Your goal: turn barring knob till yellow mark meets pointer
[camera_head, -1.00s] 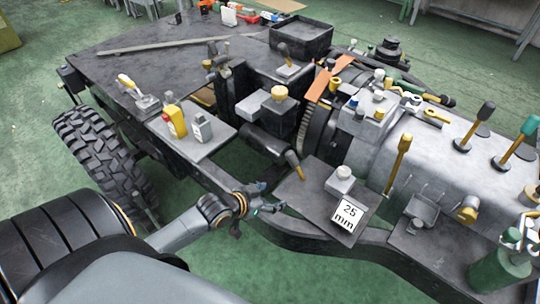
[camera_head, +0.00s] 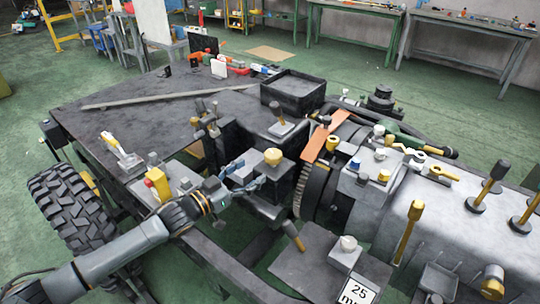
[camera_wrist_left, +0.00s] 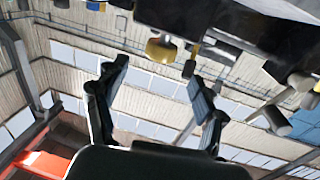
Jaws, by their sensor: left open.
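A yellow knob (camera_head: 272,156) sits on top of a grey-black block beside the toothed ring (camera_head: 303,190). It looks like the barring knob, but I cannot be sure. A yellow knob also shows in the left wrist view (camera_wrist_left: 160,48), beyond the fingers. My left gripper (camera_head: 247,174) is just left of the block, its two fingers spread and empty, pointing toward it. The open fingers also show in the left wrist view (camera_wrist_left: 159,72), with nothing between them. I cannot make out a yellow mark or a pointer. My right gripper is not in view.
A lever (camera_head: 292,234) rises in front of the block. An orange strip (camera_head: 323,138) and a black tray (camera_head: 293,92) lie behind. The dark deck (camera_head: 130,115) at left has free room.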

